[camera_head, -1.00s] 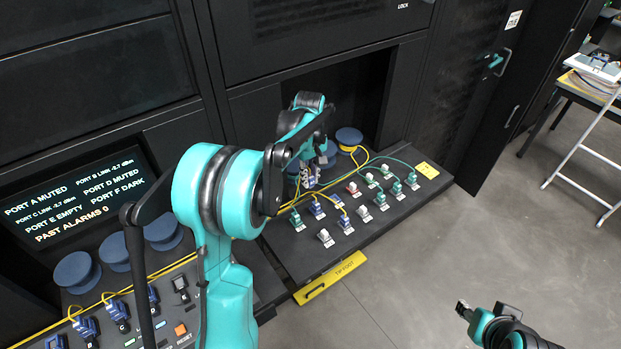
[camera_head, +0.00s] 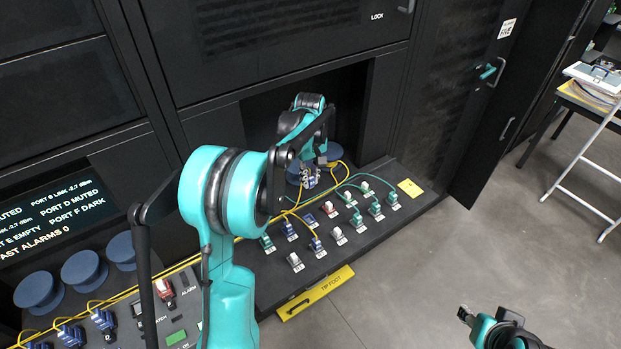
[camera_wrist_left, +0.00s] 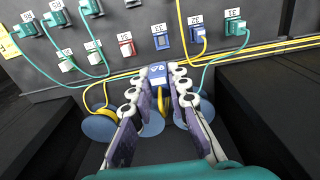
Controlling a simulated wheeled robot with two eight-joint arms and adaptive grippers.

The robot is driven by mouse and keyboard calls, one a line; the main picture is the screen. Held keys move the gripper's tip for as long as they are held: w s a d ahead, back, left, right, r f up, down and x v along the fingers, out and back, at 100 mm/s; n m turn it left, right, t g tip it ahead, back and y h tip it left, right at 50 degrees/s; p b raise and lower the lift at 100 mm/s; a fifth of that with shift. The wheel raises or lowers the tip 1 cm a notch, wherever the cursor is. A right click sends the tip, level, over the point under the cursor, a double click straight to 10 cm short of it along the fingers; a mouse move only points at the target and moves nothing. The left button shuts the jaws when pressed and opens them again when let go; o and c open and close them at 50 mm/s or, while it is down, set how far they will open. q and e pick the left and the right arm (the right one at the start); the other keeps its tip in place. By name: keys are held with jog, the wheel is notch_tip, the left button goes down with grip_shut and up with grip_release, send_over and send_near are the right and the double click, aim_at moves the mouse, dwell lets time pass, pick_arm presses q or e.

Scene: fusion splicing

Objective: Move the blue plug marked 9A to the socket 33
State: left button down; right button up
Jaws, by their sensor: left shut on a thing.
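My left gripper (camera_wrist_left: 158,92) is shut on the blue plug marked 9A (camera_wrist_left: 157,72). A yellow cable trails from the plug. In the head view my left gripper (camera_head: 311,178) is above the back of the sloped panel, with the plug largely hidden there. The socket 33 (camera_wrist_left: 162,42) is a blue fitting with no cable, ahead of the plug in the wrist view and apart from it. It also shows in the head view (camera_head: 309,219). My right gripper (camera_head: 463,312) is low at the right, over the floor; its jaws are too small to read.
Beside socket 33 sit a blue plug at 32 (camera_wrist_left: 197,34) and a red one at 34 (camera_wrist_left: 128,49). Green plugs and yellow and green cables crowd the panel. Blue spools (camera_wrist_left: 100,128) lie near my fingers. A yellow tip foot (camera_head: 315,293) juts out in front.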

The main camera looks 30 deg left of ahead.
pick_arm(q)
jog(key=shift+s+a+r, duration=0.1)
jog(key=shift+s+a, duration=0.1)
jog(key=shift+s, duration=0.1)
jog(key=shift+w+d+f+b, duration=0.1)
jog(key=shift+w+f+b, duration=0.05)
jog(key=shift+f+b, duration=0.45)
notch_tip(320, 180, down, 15)
jog(key=b, duration=1)
pick_arm(e)
notch_tip(320, 180, down, 11)
jog(key=shift+s, duration=0.2)
pick_arm(q)
jog(key=shift+f+b, duration=0.45)
jog(key=shift+f, duration=0.2)
pick_arm(e)
jog(key=shift+a+f, duration=0.1)
jog(key=shift+f, duration=0.4)
pick_arm(q)
jog(key=c, duration=1.9)
grip_release()
jog(key=o, duration=0.5)
